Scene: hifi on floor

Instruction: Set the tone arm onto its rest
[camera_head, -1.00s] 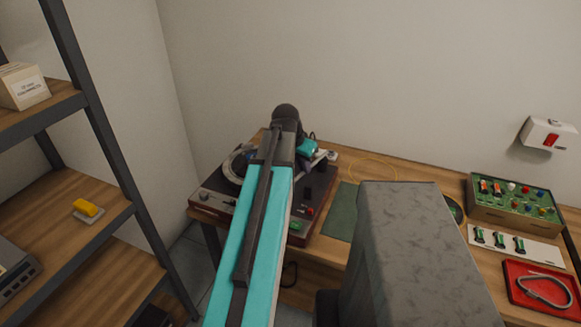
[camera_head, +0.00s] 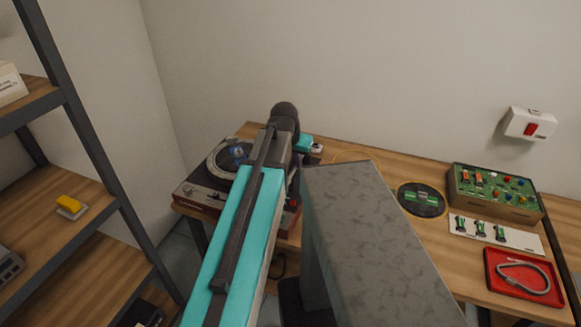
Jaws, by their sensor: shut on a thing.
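The turntable (camera_head: 196,196) stands at the left end of the wooden workbench, with a round platter (camera_head: 222,160) and a blue label on top. My teal and black arm reaches over it and hides its right part. My gripper (camera_head: 304,144) shows only as a small teal part beyond the dark wrist, over the turntable's right rear. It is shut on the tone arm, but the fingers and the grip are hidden. A small pale part of the turntable (camera_head: 316,148) shows just right of it. The tone arm's rest is hidden behind my arm.
The bench (camera_head: 385,160) also carries a dark disc with green strips (camera_head: 420,199), a box of coloured knobs (camera_head: 497,191), a white card with green parts (camera_head: 482,231) and a red tray with a grey loop (camera_head: 520,283). A shelf (camera_head: 55,215) stands left. The wall is close behind.

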